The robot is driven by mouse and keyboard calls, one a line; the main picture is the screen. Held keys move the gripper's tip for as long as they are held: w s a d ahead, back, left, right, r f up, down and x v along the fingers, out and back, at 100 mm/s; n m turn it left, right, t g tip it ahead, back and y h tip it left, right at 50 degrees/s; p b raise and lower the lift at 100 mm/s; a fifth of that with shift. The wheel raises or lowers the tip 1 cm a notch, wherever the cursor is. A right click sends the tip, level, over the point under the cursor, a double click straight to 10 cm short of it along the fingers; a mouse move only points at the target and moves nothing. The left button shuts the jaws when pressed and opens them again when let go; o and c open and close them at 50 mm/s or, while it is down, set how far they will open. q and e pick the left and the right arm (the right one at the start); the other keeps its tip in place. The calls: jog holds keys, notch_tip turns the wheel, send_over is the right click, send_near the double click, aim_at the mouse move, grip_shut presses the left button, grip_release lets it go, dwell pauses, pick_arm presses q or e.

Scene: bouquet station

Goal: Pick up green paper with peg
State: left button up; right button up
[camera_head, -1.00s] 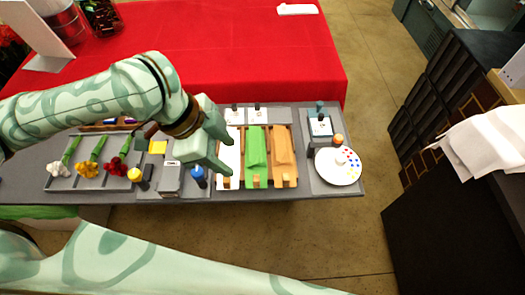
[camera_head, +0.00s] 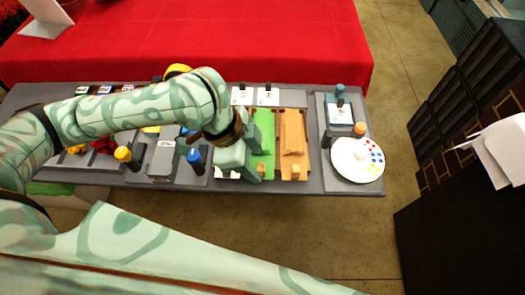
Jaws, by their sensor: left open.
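The green paper (camera_head: 265,130) lies flat in a wooden-edged slot on the grey station. A small wooden peg (camera_head: 260,169) is at its near end, partly hidden by my gripper. My left gripper (camera_head: 241,173) is open and empty, over the left edge of the green paper and the white paper slot. The white paper is almost wholly covered by the gripper. I cannot tell whether a finger touches the peg or the paper. My right gripper is not in view.
An orange-brown paper (camera_head: 292,135) with its own peg (camera_head: 292,170) lies just right of the green one. A blue-capped bottle (camera_head: 195,160) stands left of my gripper. A round white palette (camera_head: 357,160) is at the right. A red-covered table (camera_head: 200,40) is behind.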

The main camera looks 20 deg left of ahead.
aim_at(260, 168)
pick_arm(q)
jog(key=b+x, duration=0.2)
jog(key=x, duration=0.2)
jog(key=shift+w+f+b, duration=0.1)
jog(key=shift+f+b, duration=0.2)
jog(key=shift+f, duration=0.05)
jog(key=shift+r, duration=0.15)
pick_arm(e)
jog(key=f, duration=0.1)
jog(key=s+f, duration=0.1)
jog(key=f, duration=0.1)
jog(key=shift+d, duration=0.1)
